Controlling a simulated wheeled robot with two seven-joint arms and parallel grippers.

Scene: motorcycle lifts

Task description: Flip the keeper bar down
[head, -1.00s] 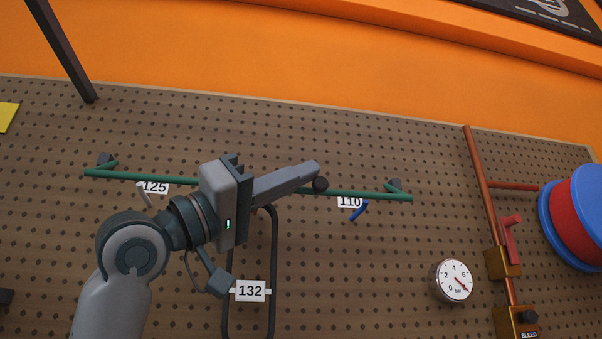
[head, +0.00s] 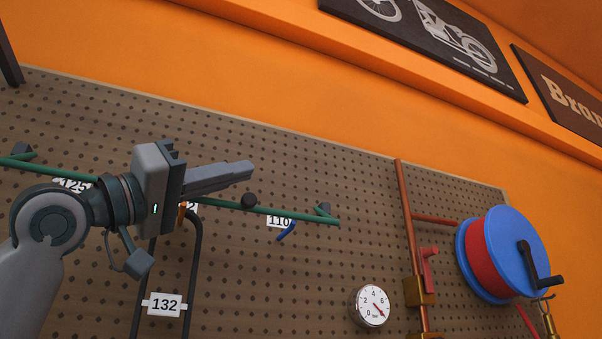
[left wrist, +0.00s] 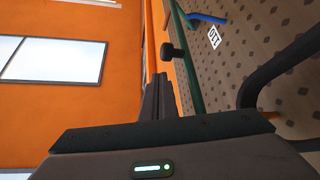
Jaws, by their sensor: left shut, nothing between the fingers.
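A long green bar (head: 290,216), which looks like the keeper bar, runs across the pegboard on short end arms. In the left wrist view the green bar (left wrist: 186,58) and knob (left wrist: 173,52) are just beyond my fingers. In the left wrist view the shut fingers (left wrist: 160,85) point toward the knob. My gripper body hides part of the bar. My right gripper is out of view.
A black loop with tag 132 (head: 164,305) hangs below the bar. A blue hook (head: 286,231) shows by tag 110 (head: 279,220). A gauge (head: 370,305), copper pipe (head: 404,210) and blue-red hose reel (head: 505,255) are to the right.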

